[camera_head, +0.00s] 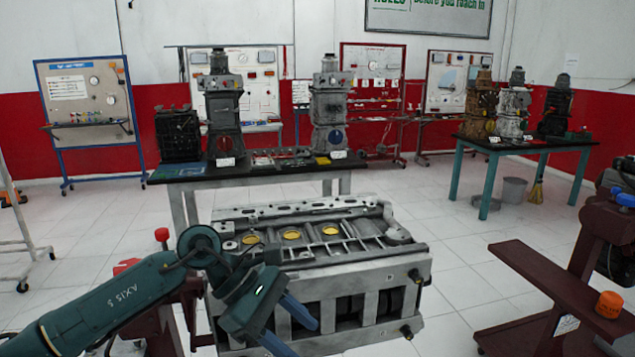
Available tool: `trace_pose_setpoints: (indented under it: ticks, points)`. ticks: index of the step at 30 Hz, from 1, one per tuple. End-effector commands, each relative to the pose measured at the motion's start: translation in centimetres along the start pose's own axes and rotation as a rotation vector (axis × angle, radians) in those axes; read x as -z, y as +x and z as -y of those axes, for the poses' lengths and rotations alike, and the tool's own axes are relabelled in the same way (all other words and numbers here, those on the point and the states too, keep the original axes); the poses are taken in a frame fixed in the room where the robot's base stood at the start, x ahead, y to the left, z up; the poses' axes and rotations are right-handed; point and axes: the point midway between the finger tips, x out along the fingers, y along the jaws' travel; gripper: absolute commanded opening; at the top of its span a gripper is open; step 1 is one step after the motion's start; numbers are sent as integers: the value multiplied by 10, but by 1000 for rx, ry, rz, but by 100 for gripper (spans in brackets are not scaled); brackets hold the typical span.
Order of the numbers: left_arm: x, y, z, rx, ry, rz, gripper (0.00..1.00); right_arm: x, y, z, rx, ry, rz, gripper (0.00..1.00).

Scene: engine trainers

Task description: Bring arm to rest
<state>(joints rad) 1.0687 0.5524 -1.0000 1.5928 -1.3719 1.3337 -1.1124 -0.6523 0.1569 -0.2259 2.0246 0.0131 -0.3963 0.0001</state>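My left arm (110,305) is dark green and reaches in from the lower left. My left gripper (302,338) has two blue fingers pointing down and to the right, with a clear gap between them and nothing held. It hangs in front of the engine block (350,272) in the picture and covers part of its lower left side. I cannot tell whether they touch. The grey block has several round openings on top, some with yellow inside. My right arm and gripper are not in view.
A dark red stand (560,285) with an orange knob (609,304) is at the right. A black-topped table (270,168) with engine units stands behind the block. A green-legged table (525,145) stands at the back right. White tiled floor is clear between them.

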Motion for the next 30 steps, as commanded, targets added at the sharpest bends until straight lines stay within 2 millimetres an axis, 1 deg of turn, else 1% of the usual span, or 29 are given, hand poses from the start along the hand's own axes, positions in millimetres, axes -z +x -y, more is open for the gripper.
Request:
trace_pose_setpoints:
  ticks: [1,3,4,6,7,9,11,12,14,15,17,18,20,21,22,23,24,26,27,30]
  points:
    - [-18,24,10,-2,-99,163,50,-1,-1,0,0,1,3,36]
    - [-44,42,16,-11,-263,385,50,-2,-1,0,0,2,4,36]
    - [-53,47,18,-13,-341,478,50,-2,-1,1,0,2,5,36]
    - [-70,52,20,-13,-536,691,50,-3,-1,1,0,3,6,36]
    - [-75,51,19,-11,-626,782,50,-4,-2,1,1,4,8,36]
    - [-79,48,17,-3,-850,985,50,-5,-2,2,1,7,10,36]
    - [-73,43,14,8,-1052,1152,50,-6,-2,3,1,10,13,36]
    - [-64,40,13,15,-1193,1260,50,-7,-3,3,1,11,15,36]
    - [-45,36,12,30,-1410,1419,50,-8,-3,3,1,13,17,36]
    - [-28,36,14,41,-1557,1521,50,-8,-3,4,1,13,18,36]
    - [2,37,20,55,-1784,1670,50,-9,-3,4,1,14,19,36]
    - [25,40,27,65,-1938,1767,50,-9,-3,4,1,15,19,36]
    - [60,48,44,79,-2170,1909,50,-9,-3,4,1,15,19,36]
    - [85,56,59,86,-2326,2001,50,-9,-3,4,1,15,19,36]
    - [102,63,72,-86,2351,-1991,50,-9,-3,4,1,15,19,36]
    - [119,70,87,-81,2268,-1894,50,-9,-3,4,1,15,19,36]
    - [138,79,107,-76,2163,-1779,50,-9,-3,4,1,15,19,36]
    - [161,93,137,-65,2022,-1630,50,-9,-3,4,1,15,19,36]
    - [172,100,156,-58,1938,-1547,50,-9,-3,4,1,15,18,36]
    - [192,118,197,-42,1770,-1389,50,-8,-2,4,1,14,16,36]
